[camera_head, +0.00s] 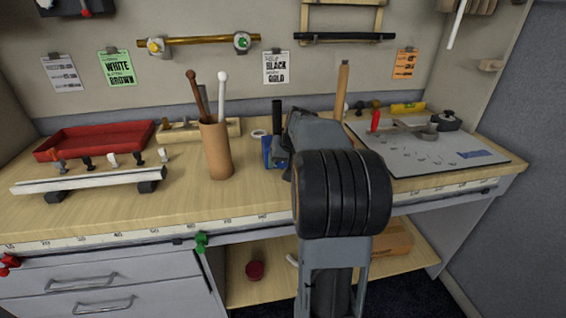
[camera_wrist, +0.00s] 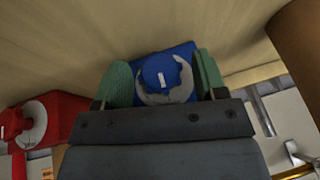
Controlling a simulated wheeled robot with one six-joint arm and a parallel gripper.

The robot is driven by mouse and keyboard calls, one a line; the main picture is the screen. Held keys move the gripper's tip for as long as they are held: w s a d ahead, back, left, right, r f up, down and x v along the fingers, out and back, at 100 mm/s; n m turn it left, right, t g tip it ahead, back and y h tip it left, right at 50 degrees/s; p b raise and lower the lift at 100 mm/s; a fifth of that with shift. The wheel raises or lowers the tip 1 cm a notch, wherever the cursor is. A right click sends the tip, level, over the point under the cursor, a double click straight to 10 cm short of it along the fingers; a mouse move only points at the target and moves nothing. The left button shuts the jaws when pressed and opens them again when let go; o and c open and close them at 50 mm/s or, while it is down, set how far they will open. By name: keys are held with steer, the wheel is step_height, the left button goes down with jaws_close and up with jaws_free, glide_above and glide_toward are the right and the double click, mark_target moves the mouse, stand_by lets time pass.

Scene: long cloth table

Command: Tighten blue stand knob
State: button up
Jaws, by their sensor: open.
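The blue stand (camera_head: 268,150) is on the bench top, left of my arm in the head view, with a dark post (camera_head: 277,115) rising behind it. My arm hides part of it. In the wrist view the blue knob (camera_wrist: 158,70), with a small white mark, sits in front of the stand's blue body (camera_wrist: 188,52). My gripper (camera_wrist: 165,80) is open, with one green finger pad on each side of the knob. I cannot tell whether the pads touch it. In the head view my fingertips are hidden behind my arm.
A brown cup (camera_head: 217,150) with two sticks stands left of the blue stand. A red tray (camera_head: 95,140) and a white rail (camera_head: 90,180) lie further left. A grey board (camera_head: 430,150) with tools is at the right. A red thing (camera_wrist: 50,115) shows at left in the wrist view.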

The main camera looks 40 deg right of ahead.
steer(key=shift+c, duration=0.5)
steer(key=c, duration=0.8)
steer(key=shift+d, duration=0.1)
steer(key=y+b, duration=0.1)
steer(key=t+y+b, duration=0.1)
steer(key=m+t+y+b, duration=0.1)
steer(key=y, duration=0.1)
steer(key=shift+s+d+f, duration=0.15)
steer(key=shift+d+f, duration=0.05)
steer(key=shift+f, duration=0.05)
steer(key=m+t+y+b, duration=0.1)
steer(key=t+y+b, duration=0.1)
steer(key=t+y, duration=0.1)
steer(key=shift+d+y+b, duration=0.1)
steer(key=shift+y+b, duration=0.3)
steer(key=shift+y, duration=0.3)
steer(key=o, duration=0.9)
